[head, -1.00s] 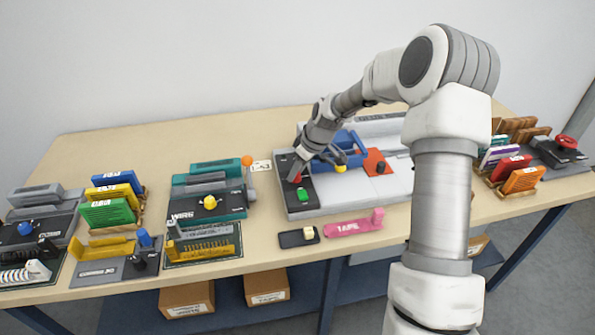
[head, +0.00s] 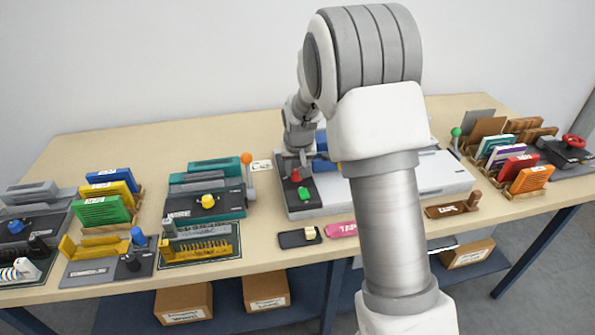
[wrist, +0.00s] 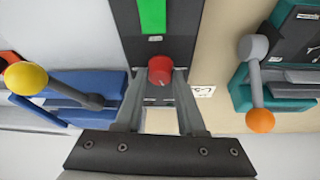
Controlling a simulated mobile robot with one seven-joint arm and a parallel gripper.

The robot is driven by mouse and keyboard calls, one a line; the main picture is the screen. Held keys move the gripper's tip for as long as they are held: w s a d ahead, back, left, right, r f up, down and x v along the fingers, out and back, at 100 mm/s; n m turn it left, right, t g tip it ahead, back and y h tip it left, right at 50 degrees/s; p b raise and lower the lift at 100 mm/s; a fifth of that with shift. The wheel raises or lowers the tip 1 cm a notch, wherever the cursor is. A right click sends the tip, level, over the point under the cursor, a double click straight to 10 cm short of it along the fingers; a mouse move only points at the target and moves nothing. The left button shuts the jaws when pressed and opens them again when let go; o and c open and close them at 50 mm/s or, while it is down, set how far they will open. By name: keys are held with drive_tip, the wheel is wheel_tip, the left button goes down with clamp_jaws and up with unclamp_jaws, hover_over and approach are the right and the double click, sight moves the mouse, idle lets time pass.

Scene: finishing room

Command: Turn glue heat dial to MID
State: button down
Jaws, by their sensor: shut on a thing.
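The red dial (head: 296,176) stands on the dark control panel of a light grey machine at the middle of the table, just behind a green button (head: 304,194). In the wrist view the red dial (wrist: 160,70) sits between the fingertips of my gripper (wrist: 160,82). My gripper is shut on it, with a finger on each side. In the head view my gripper (head: 298,165) comes down onto the panel from behind the dial. I cannot read any dial marks or the dial's setting.
A teal machine with an orange-ball lever (head: 247,158) stands left of the panel. My arm hides much of the grey machine.

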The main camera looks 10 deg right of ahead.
drive_tip(key=shift+a+m+h, duration=0.15)
drive_tip(key=shift+m+h, duration=0.45)
drive_tip(key=shift+m, duration=1)
drive_tip(key=shift+g, duration=0.3)
drive_tip(key=c, duration=0.5)
unclamp_jaws()
drive_tip(key=p+v, duration=0.1)
drive_tip(key=v, duration=1.6)
drive_tip(key=shift+p, duration=0.4)
drive_tip(key=shift+s+a+r, duration=0.1)
